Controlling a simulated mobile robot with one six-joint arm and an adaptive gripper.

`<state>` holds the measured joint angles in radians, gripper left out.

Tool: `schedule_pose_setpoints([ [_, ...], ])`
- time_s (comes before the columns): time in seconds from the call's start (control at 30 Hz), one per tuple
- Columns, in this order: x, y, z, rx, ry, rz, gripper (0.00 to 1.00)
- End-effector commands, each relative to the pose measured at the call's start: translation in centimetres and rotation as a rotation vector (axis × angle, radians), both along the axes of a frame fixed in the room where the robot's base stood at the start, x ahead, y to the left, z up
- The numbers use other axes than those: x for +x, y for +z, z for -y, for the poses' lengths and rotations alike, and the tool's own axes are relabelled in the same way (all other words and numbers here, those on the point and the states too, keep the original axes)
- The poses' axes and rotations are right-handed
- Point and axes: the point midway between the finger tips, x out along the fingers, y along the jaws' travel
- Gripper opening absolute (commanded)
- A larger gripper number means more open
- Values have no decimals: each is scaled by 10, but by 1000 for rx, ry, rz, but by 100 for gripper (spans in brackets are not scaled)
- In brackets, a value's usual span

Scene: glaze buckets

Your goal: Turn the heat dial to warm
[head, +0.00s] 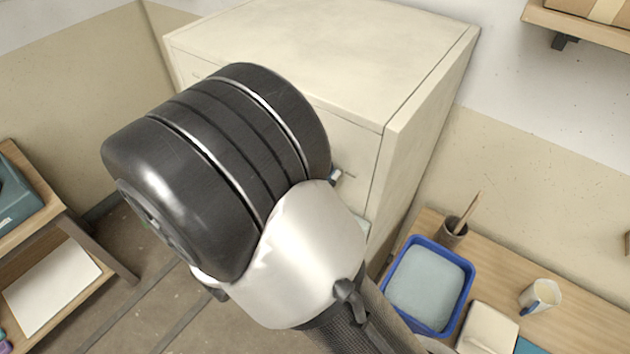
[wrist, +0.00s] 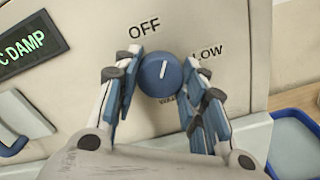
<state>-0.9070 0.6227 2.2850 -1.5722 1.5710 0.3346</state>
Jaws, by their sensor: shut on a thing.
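In the wrist view the blue heat dial (wrist: 160,76) sits on a cream panel, with a white pointer line aimed up and slightly right, between the OFF and LOW labels. A third label below the dial, partly hidden, seems to read WARM. My gripper (wrist: 161,84) has one finger on each side of the dial and is shut on it. In the head view my arm hides the dial and the gripper; the cream cabinet (head: 320,50) stands behind the arm.
A display reading "C DAMP" (wrist: 32,45) and a handle (wrist: 22,120) are left of the dial. A blue tub (head: 402,312) stands on the wooden bench at right, near a mug (head: 540,297) and a brush pot (head: 453,230). A shelf (head: 60,230) is at left.

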Motion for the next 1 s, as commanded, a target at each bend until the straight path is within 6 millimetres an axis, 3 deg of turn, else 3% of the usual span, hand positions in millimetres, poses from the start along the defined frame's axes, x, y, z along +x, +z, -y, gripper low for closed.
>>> schedule_pose_setpoints([
  [1.0,0,-7,0,768,0,597,15],
])
